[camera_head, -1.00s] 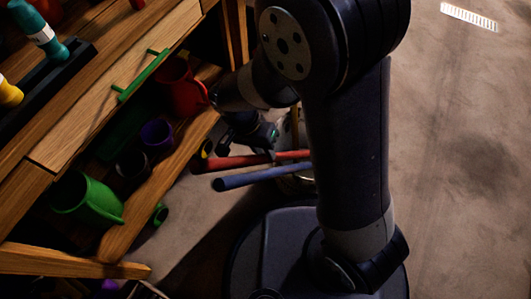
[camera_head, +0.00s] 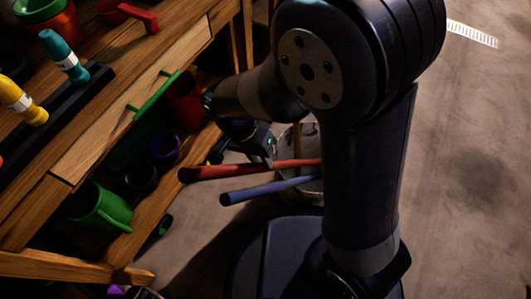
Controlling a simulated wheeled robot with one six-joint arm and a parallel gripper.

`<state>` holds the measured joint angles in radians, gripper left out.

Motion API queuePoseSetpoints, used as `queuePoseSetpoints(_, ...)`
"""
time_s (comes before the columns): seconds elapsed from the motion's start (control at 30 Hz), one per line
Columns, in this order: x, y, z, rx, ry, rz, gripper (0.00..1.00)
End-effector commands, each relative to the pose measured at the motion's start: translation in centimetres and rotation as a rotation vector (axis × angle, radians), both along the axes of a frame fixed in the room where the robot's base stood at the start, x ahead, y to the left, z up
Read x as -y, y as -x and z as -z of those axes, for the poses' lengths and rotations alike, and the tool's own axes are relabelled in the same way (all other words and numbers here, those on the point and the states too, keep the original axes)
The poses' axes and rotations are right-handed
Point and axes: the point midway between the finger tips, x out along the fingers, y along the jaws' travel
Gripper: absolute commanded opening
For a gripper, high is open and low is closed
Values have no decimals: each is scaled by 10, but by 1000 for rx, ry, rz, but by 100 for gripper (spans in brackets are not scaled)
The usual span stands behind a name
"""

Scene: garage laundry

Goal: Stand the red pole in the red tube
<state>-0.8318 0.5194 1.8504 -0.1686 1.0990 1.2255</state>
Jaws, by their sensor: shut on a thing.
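The red pole (camera_head: 215,171) lies roughly level across the picture, its left end nearest the bench and its right part hidden behind my arm. My gripper (camera_head: 266,162) is shut on the red pole near the middle of its visible length; the fingertips are small and dark. A blue pole (camera_head: 260,190) lies beside and below it in the picture, also running behind my arm. I cannot make out the red tube for certain.
The wooden bench (camera_head: 165,65) fills the left, with a low shelf (camera_head: 175,190) holding a green mug (camera_head: 100,207), a purple cup (camera_head: 164,148) and a red vessel (camera_head: 185,103). A grey bin (camera_head: 300,143) stands behind the poles. Floor at right is clear.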

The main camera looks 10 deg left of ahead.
Motion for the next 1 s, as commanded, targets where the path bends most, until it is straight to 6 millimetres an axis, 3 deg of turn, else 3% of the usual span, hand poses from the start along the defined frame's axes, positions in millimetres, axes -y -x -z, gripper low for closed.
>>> queuePoseSetpoints(0.03,-3,3,-10,0,0,-2,0)
queuePoseSetpoints(1.0,-53,57,-100,0,0,-2,0)
